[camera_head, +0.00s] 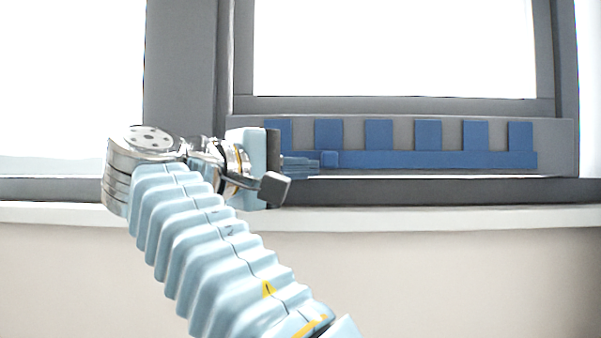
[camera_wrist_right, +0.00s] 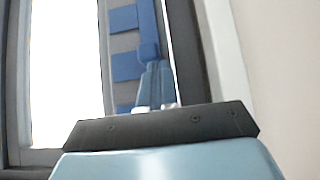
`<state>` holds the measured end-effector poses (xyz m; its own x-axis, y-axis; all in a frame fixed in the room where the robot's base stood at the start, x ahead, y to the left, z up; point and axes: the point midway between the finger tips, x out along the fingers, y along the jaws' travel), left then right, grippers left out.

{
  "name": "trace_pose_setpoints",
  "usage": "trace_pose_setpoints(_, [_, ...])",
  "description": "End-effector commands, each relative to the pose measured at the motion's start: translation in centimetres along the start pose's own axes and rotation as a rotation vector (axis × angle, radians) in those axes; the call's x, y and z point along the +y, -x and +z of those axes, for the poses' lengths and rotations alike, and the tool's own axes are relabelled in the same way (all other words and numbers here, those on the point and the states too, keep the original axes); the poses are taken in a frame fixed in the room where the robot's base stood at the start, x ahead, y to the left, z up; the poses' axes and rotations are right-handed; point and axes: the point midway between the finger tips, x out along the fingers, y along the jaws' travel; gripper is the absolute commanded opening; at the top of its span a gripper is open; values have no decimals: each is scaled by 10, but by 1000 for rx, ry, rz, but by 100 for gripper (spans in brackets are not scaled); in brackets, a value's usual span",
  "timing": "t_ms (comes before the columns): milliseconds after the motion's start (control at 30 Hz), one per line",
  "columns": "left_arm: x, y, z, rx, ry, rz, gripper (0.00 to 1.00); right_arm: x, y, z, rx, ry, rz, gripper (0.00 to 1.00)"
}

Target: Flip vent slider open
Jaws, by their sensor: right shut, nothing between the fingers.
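The vent slider is a blue comb-shaped strip (camera_head: 430,159) with several upright tabs, set in a grey vent frame (camera_head: 560,150) below the window. A small blue knob (camera_head: 329,159) stands out near the strip's left end. My right gripper (camera_head: 312,164) is shut and empty, its fingertips pointing right at the knob, touching it or very close. In the right wrist view the blue knob (camera_wrist_right: 148,52) is just beyond the fingertips (camera_wrist_right: 156,68). My gripper body hides the left end of the vent. My left gripper is not in view.
A dark window ledge (camera_head: 450,192) and a white sill (camera_head: 450,217) run below the vent. A grey window post (camera_head: 185,65) stands behind my right arm. The space in front of the vent's right part is clear.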

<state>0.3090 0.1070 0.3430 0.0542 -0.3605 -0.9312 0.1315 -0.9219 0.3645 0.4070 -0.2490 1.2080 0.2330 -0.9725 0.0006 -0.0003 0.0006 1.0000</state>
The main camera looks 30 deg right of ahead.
Motion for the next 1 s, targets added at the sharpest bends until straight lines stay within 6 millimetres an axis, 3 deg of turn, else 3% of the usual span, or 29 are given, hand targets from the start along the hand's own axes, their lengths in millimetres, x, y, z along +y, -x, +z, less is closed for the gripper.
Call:
trace_pose_setpoints(367, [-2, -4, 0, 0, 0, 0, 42, -2, -3, 3, 1, -2, -1, 0])
trace_pose_setpoints(600, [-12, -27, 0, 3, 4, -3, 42, -5, -30, 29, 1, -4, -3, 0])
trace_pose_setpoints(1000, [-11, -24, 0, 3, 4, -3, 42, 1, -34, 33, -3, -1, -1, 0])
